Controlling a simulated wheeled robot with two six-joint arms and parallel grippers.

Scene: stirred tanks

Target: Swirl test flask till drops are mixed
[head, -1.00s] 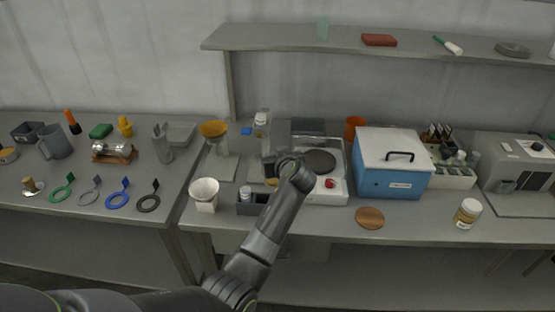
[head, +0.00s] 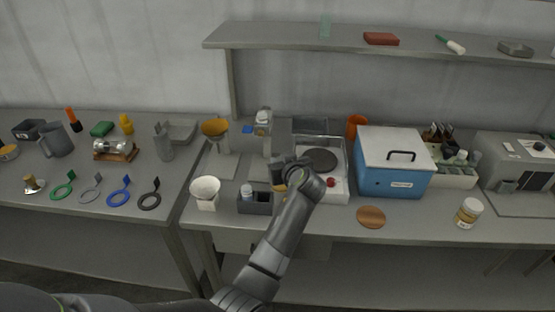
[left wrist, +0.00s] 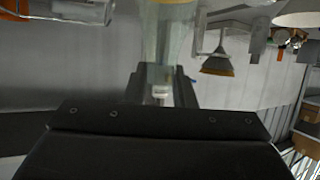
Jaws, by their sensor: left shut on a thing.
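My left gripper (head: 280,170) is above the bench, in front of the stirrer plate (head: 321,160), partly hidden by my own wrist. In the left wrist view my left gripper (left wrist: 163,85) is shut on a clear glass flask (left wrist: 168,45) with a yellowish band at the picture's top edge. A small white patch shows between the fingers. In the head view the flask is mostly hidden behind my gripper and wrist. I cannot tell whether the drops in it are mixed. My right gripper is not in view.
A grey rack (head: 255,204) with a white-capped bottle stands just left of my gripper. A white funnel cup (head: 205,188) is further left. A blue box (head: 391,180) stands to the right. A copper disc (head: 370,217) lies near the front edge, with bare bench around it.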

